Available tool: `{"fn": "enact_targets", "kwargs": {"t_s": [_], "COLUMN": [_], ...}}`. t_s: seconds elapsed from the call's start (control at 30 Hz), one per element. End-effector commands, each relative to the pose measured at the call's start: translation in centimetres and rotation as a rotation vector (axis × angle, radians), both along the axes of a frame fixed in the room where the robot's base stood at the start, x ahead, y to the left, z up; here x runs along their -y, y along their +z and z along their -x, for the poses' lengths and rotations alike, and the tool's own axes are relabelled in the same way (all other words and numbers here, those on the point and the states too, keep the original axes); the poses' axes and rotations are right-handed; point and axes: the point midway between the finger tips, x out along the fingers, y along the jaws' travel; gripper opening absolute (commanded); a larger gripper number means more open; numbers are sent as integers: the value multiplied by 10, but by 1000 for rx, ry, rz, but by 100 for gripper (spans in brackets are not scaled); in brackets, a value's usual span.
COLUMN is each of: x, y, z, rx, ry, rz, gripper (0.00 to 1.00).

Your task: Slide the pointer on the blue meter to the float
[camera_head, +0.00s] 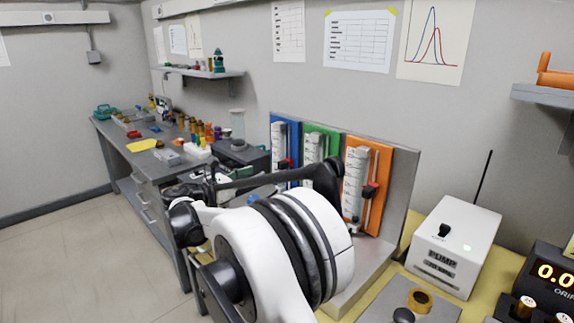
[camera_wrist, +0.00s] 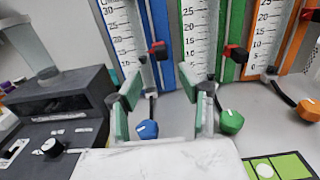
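The blue meter (camera_head: 292,127) stands leftmost of three meters on an upright panel; its blue backing (camera_wrist: 160,25) also shows in the wrist view, beside a white scale (camera_wrist: 122,30). Its pointer (camera_wrist: 158,49) is a black and red slider on the right side of the scale; it also shows in the head view (camera_head: 285,163). I cannot make out the float in the clear tube. My gripper (camera_wrist: 163,86) is open and empty, its green-padded fingers apart in front of and below the blue meter's pointer, not visibly touching it. In the head view my arm hides the meter's lower part.
The green meter (camera_head: 328,133) and orange meter (camera_head: 375,150) stand close on the right with their own sliders. Blue (camera_wrist: 147,130), green (camera_wrist: 231,122) and orange (camera_wrist: 309,109) knobs stick out below. A dark device (camera_wrist: 65,95) stands left. A white pump box (camera_head: 455,240) stands right.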

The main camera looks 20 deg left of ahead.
Motion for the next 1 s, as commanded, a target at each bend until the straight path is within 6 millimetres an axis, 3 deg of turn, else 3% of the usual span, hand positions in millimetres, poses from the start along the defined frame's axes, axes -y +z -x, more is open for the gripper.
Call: {"fn": "enact_targets", "kwargs": {"t_s": [0.6, 1.0], "x": [49, 57], "y": [0, 0], "z": [-95, -112], "rx": [-1, -1], "ry": [-2, -1], "rz": [-3, -3], "gripper": [38, 38]}}
